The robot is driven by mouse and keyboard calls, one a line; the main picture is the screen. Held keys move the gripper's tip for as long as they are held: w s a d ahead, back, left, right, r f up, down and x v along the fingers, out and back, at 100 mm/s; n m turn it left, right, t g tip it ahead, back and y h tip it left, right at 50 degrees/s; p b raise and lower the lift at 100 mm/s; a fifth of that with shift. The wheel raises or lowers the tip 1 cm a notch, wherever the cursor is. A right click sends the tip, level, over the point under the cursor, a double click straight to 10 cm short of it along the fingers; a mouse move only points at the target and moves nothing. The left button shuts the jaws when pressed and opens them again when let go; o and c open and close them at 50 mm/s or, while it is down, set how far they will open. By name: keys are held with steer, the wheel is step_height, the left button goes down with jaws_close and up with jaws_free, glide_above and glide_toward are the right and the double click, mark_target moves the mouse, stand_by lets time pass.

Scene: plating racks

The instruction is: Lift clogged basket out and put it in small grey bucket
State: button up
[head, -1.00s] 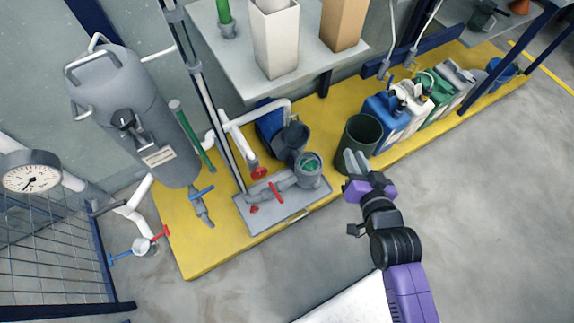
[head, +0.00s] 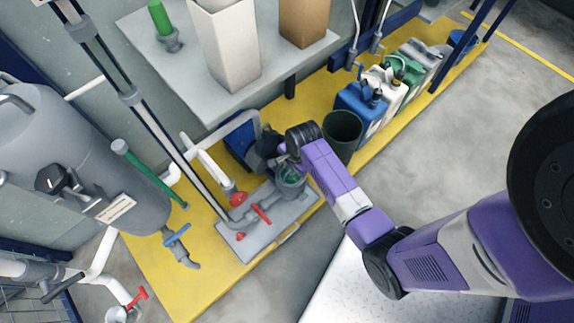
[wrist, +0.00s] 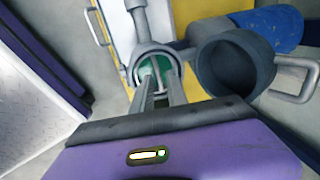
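The clogged basket shows as a green round insert (wrist: 171,73) inside the open grey strainer housing (wrist: 132,66); in the head view the housing (head: 291,187) stands on a grey base plate. My gripper (wrist: 156,78) points down into the housing mouth, its two fingers apart with a gap between them. The fingertips are over or at the green insert; contact cannot be told. In the head view my arm hides most of the fingers. A dark green-grey bucket (head: 342,127) stands upright right of the housing. A dark grey open pot (wrist: 234,66) sits beside the housing.
Red-handled valves (head: 261,213) and pipework lie left of the housing. A grey shelf (head: 200,95) with tall containers overhangs behind. Several jerrycans (head: 361,108) line the yellow platform (head: 190,290) beyond the bucket. A large grey tank (head: 75,165) stands at the left. Open floor lies at right.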

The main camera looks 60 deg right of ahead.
steer(key=f+b, duration=0.1)
steer(key=f, duration=0.1)
steer(key=f+b, duration=0.1)
steer(key=f, duration=0.2)
steer(key=w+d+f+b, duration=0.1)
steer(key=f+b, duration=0.1)
steer(key=shift+d+f, duration=0.1)
steer(key=shift+f, duration=0.2)
jaws_close()
stand_by(1.2)
